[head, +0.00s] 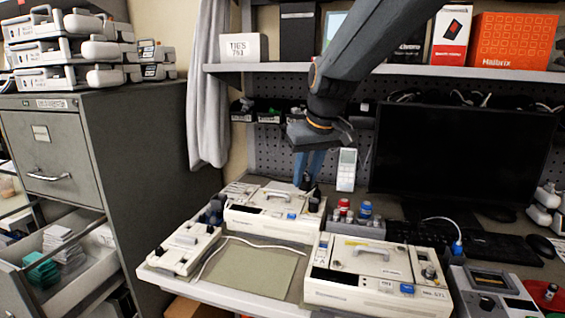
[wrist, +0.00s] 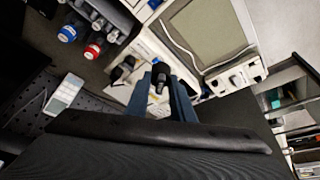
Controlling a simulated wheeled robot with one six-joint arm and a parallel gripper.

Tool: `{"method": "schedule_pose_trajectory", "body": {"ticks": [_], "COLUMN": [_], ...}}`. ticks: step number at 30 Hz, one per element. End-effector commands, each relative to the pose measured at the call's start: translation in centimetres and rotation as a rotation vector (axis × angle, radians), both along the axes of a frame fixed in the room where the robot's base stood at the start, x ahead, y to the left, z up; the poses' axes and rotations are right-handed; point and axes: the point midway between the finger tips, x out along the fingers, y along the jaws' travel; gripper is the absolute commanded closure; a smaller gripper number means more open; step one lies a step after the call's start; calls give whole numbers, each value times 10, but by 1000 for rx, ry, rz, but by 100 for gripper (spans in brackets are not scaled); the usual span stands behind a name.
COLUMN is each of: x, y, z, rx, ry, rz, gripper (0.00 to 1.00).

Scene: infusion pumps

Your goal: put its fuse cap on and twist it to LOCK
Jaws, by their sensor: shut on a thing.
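My gripper (head: 309,181) hangs over the right end of the rear cream pump (head: 262,222), blue fingers pointing down. In the wrist view, the gripper (wrist: 161,92) is shut on a small dark cap (wrist: 160,76), which appears to be the fuse cap. The cap's far end lies over the pump's top (wrist: 147,50); I cannot tell whether it touches the pump or sits in a socket. A black knob-like part (wrist: 123,70) stands close beside it. The cap is mostly hidden in the head view, and no LOCK mark is readable.
Another cream pump (head: 375,292) stands front right, and a smaller unit (head: 183,250) at left. A green mat (head: 250,268) with a white cable lies between. Red and blue bottles (head: 364,209) and a white remote-like device (head: 346,169) are right of my gripper.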

Motion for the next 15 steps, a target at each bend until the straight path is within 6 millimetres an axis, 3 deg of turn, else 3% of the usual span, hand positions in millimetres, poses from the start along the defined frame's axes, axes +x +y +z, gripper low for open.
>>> {"method": "schedule_pose_trajectory", "body": {"ticks": [15], "x": [-59], "y": [62], "z": [45], "rx": [1], "ry": [-2], "rz": [243], "gripper": [100]}}
